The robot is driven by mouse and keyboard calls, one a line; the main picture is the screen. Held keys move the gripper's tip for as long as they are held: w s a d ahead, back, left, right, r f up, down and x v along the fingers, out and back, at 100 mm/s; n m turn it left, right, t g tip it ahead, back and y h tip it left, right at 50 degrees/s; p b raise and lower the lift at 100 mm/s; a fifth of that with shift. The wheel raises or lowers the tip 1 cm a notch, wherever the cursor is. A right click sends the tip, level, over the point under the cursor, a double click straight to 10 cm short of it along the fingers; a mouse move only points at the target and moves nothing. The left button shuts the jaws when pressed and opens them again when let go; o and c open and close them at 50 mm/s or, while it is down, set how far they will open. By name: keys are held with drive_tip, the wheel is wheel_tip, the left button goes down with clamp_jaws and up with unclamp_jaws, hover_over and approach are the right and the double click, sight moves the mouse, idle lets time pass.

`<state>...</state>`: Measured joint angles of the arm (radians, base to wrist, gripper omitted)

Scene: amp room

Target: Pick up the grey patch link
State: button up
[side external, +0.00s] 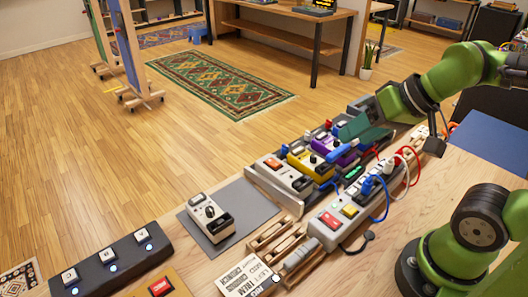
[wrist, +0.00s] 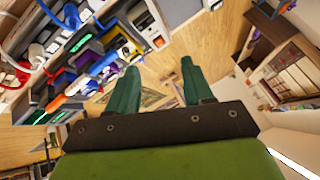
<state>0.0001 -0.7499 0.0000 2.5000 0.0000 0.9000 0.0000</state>
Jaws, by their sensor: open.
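My gripper (side external: 352,132) is at the far end of the pedal row, well away from that piece. Its teal fingers also show in the wrist view (wrist: 158,72), spread apart with nothing between them. In the wrist view I cannot pick out a grey patch link among the plugs and cables.
Pedals crowd the board, including a yellow pedal (side external: 308,163) and a white pedal (side external: 285,176). Red, white and blue cables (side external: 405,160) loop on the right. A separate pedal (side external: 208,214) stands on a grey mat (side external: 256,205). A wooden rack (side external: 270,234) stands near the front.

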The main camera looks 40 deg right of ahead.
drive_tip(key=n+g+h, duration=0.1)
drive_tip(key=n+g, duration=0.6)
drive_tip(key=n, duration=1.1)
hover_over(302, 251)
wheel_tip(302, 251, down, 4)
drive_tip(key=n+h, duration=0.1)
drive_tip(key=n, duration=0.3)
drive_tip(key=f, duration=1)
drive_tip(key=shift+s+f, duration=0.2)
drive_tip(key=shift+s, duration=0.05)
drive_tip(key=shift+w+f, duration=0.2)
drive_tip(key=shift+f, duration=2.65)
drive_tip(key=shift+f, duration=0.25)
clamp_jaws()
